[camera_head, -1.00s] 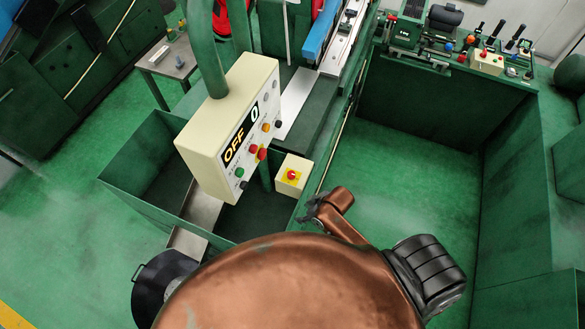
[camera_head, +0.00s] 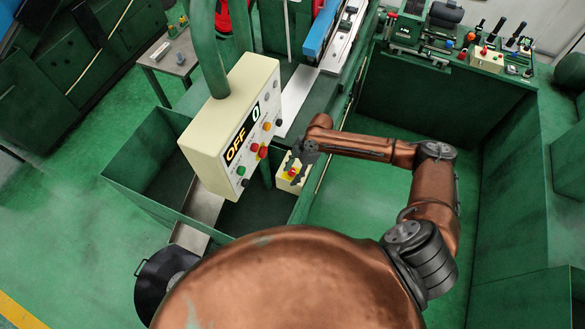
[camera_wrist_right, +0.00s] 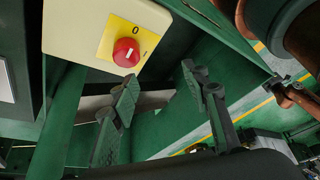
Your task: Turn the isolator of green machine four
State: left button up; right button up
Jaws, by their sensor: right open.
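The isolator is a red knob (camera_wrist_right: 126,52) on a yellow plate (camera_wrist_right: 113,42) marked 0 and I, on a cream box (camera_wrist_right: 70,28). In the head view, the isolator box (camera_head: 288,186) sits low beside the green machine, partly covered by my gripper. The white mark on the knob is short, and its exact direction is hard to read. My right gripper (camera_head: 300,158) is over the box's upper side. In the wrist view the right gripper's fingers (camera_wrist_right: 163,88) are spread and empty, below and right of the knob, apart from it. My left gripper is not in view.
A cream control panel (camera_head: 222,140) reading OFF 0 hangs left of the isolator on a green post (camera_head: 205,45). An open green bin (camera_head: 150,195) lies below it. A bench with levers (camera_head: 490,60) stands at the back right. The green floor (camera_head: 350,205) between is clear.

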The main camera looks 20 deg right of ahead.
aim_at(292, 171)
jog(key=w+d+r, duration=0.3)
jog(key=d+r, duration=0.1)
jog(key=d, duration=0.1)
jog(key=p+x, duration=0.1)
jog(key=x, duration=0.7)
jog(key=shift+w+d, duration=0.1)
jog(key=shift+w, duration=0.1)
jog(key=shift+c, duration=0.3)
